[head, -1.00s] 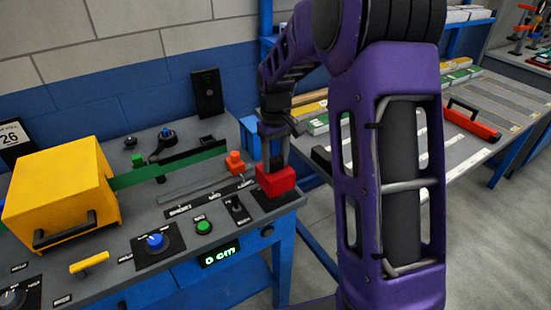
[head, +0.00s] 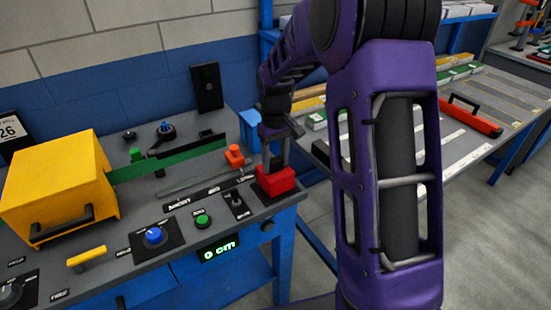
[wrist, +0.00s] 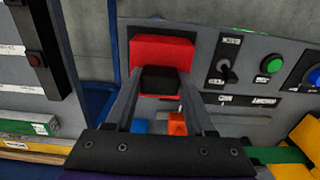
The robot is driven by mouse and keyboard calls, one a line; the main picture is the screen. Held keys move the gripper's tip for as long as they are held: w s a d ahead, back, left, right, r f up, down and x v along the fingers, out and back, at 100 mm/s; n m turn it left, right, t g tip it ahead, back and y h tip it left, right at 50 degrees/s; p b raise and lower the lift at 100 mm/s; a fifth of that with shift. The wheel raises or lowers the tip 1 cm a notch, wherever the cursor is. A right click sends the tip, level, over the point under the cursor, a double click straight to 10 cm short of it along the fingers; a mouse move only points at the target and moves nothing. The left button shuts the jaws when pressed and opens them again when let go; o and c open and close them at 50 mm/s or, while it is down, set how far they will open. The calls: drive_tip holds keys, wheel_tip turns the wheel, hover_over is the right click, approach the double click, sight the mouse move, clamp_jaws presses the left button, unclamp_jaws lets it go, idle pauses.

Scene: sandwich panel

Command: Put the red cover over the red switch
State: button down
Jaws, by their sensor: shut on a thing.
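The red cover (head: 275,182) is a red block with a dark part on top, at the right end of the grey panel. It sits at or just above a black plate; I cannot tell whether it touches. My gripper (head: 274,160) comes down from above and is shut on the red cover. In the wrist view the red cover (wrist: 162,51) shows between and beyond the fingertips (wrist: 159,88), which hold its dark part. The red switch is not visible; the cover may hide it.
Left of the cover are a black toggle (head: 236,203), a green button (head: 203,220), a blue knob (head: 154,236) and an orange-red piece (head: 235,155). A yellow box (head: 58,187) with a green strip stands further left. A second table (head: 470,150) is at the right.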

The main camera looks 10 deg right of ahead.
drive_tip(key=shift+f, duration=0.55)
drive_tip(key=shift+c, duration=0.9)
unclamp_jaws()
wheel_tip(320, 180, up, 6)
drive_tip(key=p, duration=0.4)
drive_tip(key=shift+r, duration=0.15)
drive_tip(key=shift+r+p, duration=0.4)
drive_tip(key=shift+r, duration=0.75)
